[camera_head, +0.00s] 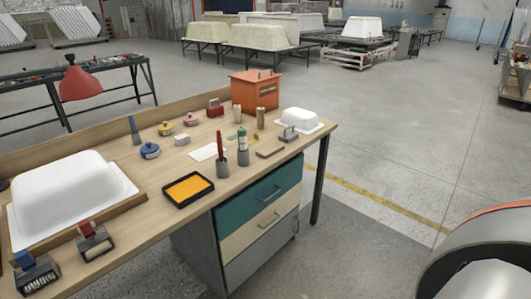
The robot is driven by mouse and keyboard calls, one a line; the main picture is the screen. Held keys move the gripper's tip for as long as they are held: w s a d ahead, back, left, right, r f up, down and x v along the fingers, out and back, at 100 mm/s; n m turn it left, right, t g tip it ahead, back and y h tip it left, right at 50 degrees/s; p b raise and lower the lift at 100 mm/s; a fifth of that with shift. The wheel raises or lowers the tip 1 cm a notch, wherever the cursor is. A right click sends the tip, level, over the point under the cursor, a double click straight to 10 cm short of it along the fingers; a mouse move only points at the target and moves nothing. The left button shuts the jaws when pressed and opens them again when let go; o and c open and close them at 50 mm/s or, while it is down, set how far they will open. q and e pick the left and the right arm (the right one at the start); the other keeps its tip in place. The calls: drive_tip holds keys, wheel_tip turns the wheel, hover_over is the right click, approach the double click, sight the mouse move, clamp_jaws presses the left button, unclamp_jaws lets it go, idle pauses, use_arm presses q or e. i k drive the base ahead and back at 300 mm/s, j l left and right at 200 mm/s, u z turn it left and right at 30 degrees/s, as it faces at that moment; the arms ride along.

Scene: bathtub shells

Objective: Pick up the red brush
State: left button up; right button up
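A separate block-shaped tool with a red top (93,240) and a blocky brush with a dark blue top (35,272) lie at the bench's near left. Neither of my grippers is in view.
A black tray with an orange-yellow inside (188,189) lies in front of the red tool. A large white tub shell (70,195) fills the bench's left. An orange box (255,90) and small white shell (299,120) stand behind. Floor to the right is open.

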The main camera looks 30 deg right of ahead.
sight(219, 140)
drive_tip(key=z, duration=0.7)
drive_tip(key=u, duration=1.4)
drive_tip(key=z, duration=1.4)
